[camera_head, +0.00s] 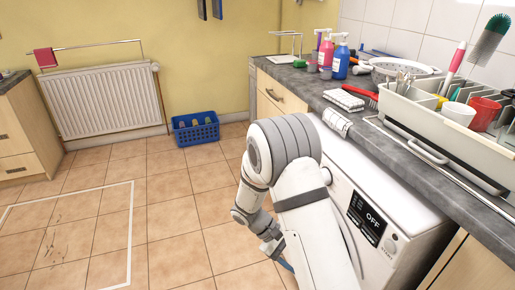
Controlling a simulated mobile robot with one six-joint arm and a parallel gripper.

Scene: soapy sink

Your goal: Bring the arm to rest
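My arm is white and grey and rises in the lower middle of the head view, bent at a thick grey joint. Its forearm points down in front of the washing machine (390,218). My gripper (280,254) is low, over the tiled floor, partly hidden behind my own arm. A small blue piece shows at its end; I cannot tell whether it is part of the gripper or something held. The fingers are too small and hidden to tell open from shut.
A grey worktop (300,76) on the right holds a dish rack (437,133), bottles (341,60), a striped cloth (344,100) and a red brush (361,93). A blue basket (196,130) stands by the wall near a radiator (108,98). The floor (180,208) on the left is free.

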